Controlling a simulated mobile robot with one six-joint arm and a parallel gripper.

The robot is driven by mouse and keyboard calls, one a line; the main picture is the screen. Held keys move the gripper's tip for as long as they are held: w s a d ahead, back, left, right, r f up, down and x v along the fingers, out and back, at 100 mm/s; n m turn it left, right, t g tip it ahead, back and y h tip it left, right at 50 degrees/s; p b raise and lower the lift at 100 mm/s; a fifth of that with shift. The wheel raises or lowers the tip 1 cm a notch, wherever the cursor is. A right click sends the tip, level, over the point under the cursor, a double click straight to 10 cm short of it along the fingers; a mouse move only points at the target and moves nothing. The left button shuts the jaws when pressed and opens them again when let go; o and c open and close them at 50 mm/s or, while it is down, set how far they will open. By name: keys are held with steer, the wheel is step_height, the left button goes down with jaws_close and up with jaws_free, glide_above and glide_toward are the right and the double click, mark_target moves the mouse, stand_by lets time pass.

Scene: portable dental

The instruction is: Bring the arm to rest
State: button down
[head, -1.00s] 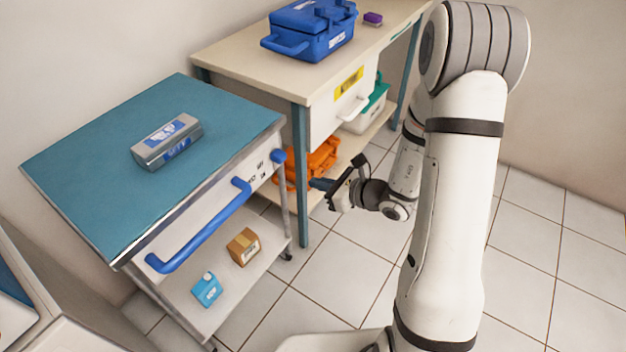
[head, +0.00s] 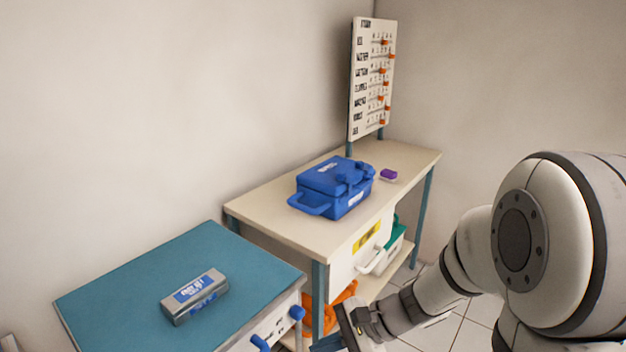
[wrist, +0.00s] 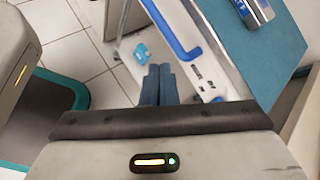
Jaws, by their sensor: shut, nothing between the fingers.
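My gripper (head: 328,343) is low in the head view, in front of the cream table's near leg, and partly cut off by the bottom edge. In the wrist view its two blue fingers (wrist: 159,72) are pressed together with nothing between them. They point toward the trolley, with open floor and its lower shelf behind them. My arm comes in from the right of the head view, bent down toward the gripper. No contact with furniture shows, but the gap to the table is hard to judge.
A teal-topped trolley (head: 128,300) carries a grey case (head: 194,296); its blue handle (wrist: 168,28) shows in the wrist view. The cream table (head: 270,225) holds a blue toolbox (head: 335,190) and a purple item (head: 388,175). An orange case (head: 342,294) sits below.

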steer(key=s+d+r+n+t+h+p, duration=0.1)
steer(key=s+d+r+n+h+p, duration=0.2)
steer(key=r, duration=0.6)
steer(key=s+d+r+n+t+h+p, duration=0.1)
steer(key=s+d+r+n+h+p, duration=0.3)
steer(key=d+r+n+h+p, duration=0.2)
steer(key=d+r+n+h, duration=0.1)
steer(key=d+r+n, duration=0.1)
steer(key=d+r, duration=0.1)
steer(key=shift+d+r+n+p, duration=0.2)
steer(key=shift+d+n+p, duration=0.1)
steer(key=shift+d+n, duration=0.15)
